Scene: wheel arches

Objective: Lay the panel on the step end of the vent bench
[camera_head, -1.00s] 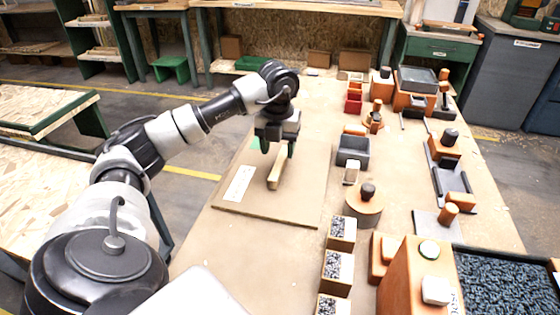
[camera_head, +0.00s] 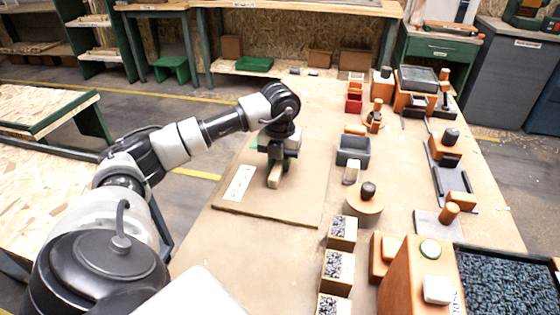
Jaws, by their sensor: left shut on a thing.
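A flat brown board (camera_head: 300,207), probably the panel, lies on the long bench top (camera_head: 225,255) left of its middle. It has a white label (camera_head: 239,183) on its left part. A pale wooden bar (camera_head: 274,182) stands up on the board; I cannot tell whether it is fixed to it. My left gripper (camera_head: 276,166) points down over the board and is shut on the bar's far part. The gripper hides that part of the bar and some of the board's far side. I cannot make out which part is the step end. My right gripper is out of view.
Grey-filled boxes (camera_head: 337,266), a round wooden piece with a dark knob (camera_head: 367,193) and a grey bin (camera_head: 353,150) stand right of the board. A large orange block (camera_head: 409,282) is at front right. The bench top before the board is clear.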

